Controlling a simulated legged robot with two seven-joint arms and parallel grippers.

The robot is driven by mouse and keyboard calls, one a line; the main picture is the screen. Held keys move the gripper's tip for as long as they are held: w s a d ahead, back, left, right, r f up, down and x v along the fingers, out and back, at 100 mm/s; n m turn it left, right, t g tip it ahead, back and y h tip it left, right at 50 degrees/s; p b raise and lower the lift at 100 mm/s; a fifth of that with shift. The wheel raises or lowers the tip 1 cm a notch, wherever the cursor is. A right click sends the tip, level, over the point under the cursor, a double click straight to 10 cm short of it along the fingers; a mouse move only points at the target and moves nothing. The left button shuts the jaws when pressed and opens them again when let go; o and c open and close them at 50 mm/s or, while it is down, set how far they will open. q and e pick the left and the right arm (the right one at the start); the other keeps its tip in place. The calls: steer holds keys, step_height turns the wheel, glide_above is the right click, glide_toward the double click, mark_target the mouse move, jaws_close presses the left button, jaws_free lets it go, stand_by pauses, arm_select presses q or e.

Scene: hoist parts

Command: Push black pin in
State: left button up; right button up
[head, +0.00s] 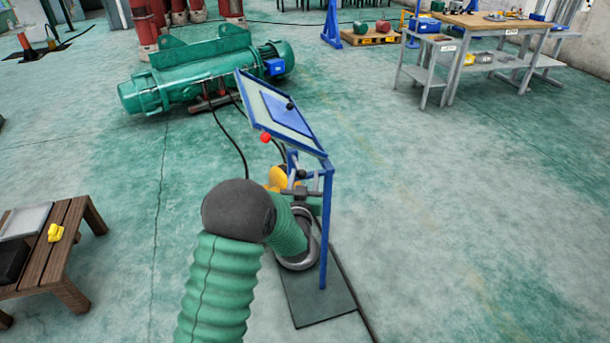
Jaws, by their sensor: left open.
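A blue stand (326,225) with a tilted, blue-framed panel (283,117) on top is in the middle of the head view. A small black pin-like knob (290,105) shows on the panel's upper face, and a red knob (266,138) sits at its lower left edge. My left arm, in a green sleeve, comes up from below. My left gripper (301,186) is open, below the panel's lower edge and beside the stand's post. Its fingertips are small and partly hidden, and I cannot tell whether they touch anything. My right gripper is not in view.
A dark base plate (318,297) lies under the stand. A green hoist motor (205,72) lies behind it, with black cables on the floor. A wooden bench (62,245) stands at left and a workbench (495,22) at back right. The floor at right is clear.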

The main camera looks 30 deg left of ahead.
arm_select(q)
steer(key=shift+w+a+f, duration=0.15)
steer(key=shift+w+a, duration=0.2)
steer(key=shift+a, duration=0.25)
steer(key=shift+w+a+f, duration=0.15)
steer(key=shift+w+a, duration=0.2)
steer(key=shift+a, duration=0.25)
steer(key=shift+d+r, duration=0.1)
steer(key=shift+d, duration=0.05)
steer(key=shift+c, duration=0.2)
steer(key=shift+d+r, duration=0.1)
steer(key=shift+d, duration=0.25)
steer(key=c, duration=1)
steer(key=shift+a, duration=0.2)
jaws_close()
steer(key=shift+d, duration=0.2)
